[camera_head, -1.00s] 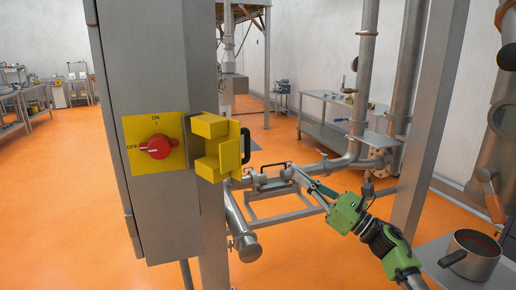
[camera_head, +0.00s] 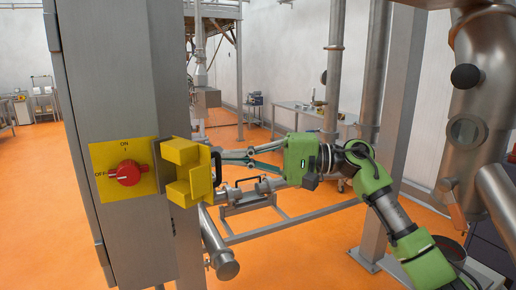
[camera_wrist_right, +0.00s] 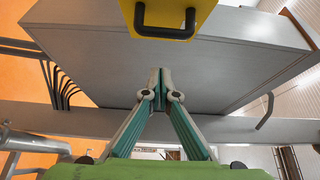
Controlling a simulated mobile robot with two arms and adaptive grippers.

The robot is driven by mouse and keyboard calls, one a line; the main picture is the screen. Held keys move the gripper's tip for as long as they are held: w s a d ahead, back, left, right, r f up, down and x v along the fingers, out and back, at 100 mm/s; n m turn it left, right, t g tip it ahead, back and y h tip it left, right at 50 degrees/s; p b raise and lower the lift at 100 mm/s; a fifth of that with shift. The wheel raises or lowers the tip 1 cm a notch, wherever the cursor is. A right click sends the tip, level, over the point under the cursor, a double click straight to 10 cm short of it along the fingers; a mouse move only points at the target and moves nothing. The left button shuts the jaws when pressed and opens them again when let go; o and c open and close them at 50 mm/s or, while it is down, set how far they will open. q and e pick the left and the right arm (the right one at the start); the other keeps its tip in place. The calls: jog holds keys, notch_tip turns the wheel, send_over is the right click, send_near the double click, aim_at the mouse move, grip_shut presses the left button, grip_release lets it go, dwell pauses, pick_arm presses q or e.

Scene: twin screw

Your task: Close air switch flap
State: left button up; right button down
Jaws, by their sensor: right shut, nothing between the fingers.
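The yellow flap (camera_head: 188,170) stands swung open at the right edge of the grey cabinet (camera_head: 112,75), with a black handle (camera_head: 217,168) on its right side. The yellow switch plate (camera_head: 125,168) with its red knob (camera_head: 126,173) is uncovered, and the knob points to OFF. My right gripper (camera_head: 222,158) is shut and empty, its tips close to the handle in the head view. In the right wrist view the shut tips (camera_wrist_right: 158,75) are below the yellow flap (camera_wrist_right: 172,15) and its black handle (camera_wrist_right: 165,32), apart from them in the picture. My left gripper is out of view.
A grey post (camera_head: 393,120) stands behind my right arm. Steel pipes (camera_head: 220,250) and a low frame (camera_head: 290,225) lie below the gripper. A steel vessel with pipes (camera_head: 480,110) is at the right. Orange floor is open at the left.

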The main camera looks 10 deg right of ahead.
pick_arm(q)
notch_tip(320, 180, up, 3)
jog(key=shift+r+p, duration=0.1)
jog(key=shift+p, duration=1.05)
pick_arm(e)
jog(key=s, duration=0.1)
jog(key=s+a, duration=0.1)
jog(key=s, duration=0.1)
jog(key=shift+s+a, duration=0.1)
jog(key=shift+s, duration=0.2)
